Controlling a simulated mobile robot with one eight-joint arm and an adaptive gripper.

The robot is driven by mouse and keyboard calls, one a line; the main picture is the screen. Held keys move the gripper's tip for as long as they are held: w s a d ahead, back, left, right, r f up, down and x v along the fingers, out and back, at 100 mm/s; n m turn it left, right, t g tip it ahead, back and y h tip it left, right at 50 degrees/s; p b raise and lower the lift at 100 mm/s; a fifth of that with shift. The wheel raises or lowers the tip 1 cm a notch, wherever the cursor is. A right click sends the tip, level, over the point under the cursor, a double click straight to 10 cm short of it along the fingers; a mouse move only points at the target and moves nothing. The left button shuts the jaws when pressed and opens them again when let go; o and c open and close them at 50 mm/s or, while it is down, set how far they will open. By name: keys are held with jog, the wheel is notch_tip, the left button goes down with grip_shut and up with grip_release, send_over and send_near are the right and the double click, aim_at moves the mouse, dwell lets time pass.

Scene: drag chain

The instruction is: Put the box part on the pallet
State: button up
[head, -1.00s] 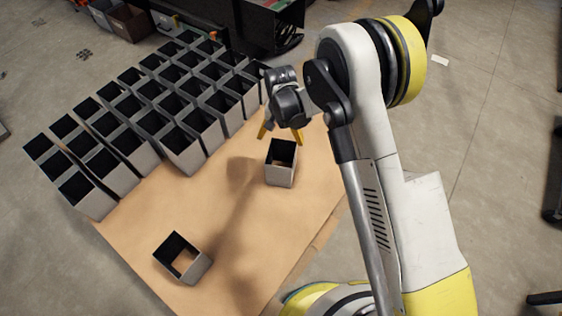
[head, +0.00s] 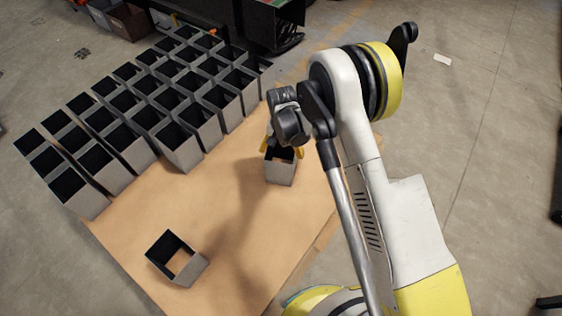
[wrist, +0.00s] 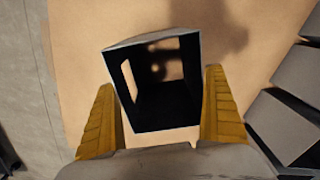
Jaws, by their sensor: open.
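A grey open-topped box part (head: 281,170) stands on the tan pallet (head: 225,225), near its right edge. My gripper (head: 282,148) is lowered over this box part, with its yellow fingers at the box's upper end. In the wrist view my gripper (wrist: 160,115) is open, with one finger on each side of the box part (wrist: 155,85) and visible gaps between. Several rows of upright box parts (head: 140,110) stand at the pallet's back left.
Dark bins (head: 125,22) and a black rack (head: 265,25) stand on the floor behind the pallet. Bare pallet surface lies between the rows and the front box part. In the wrist view, other box parts (wrist: 285,120) are close on the right.

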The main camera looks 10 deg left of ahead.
jog(key=shift+f, duration=0.2)
dwell(0.4)
jog(key=c, duration=1.2)
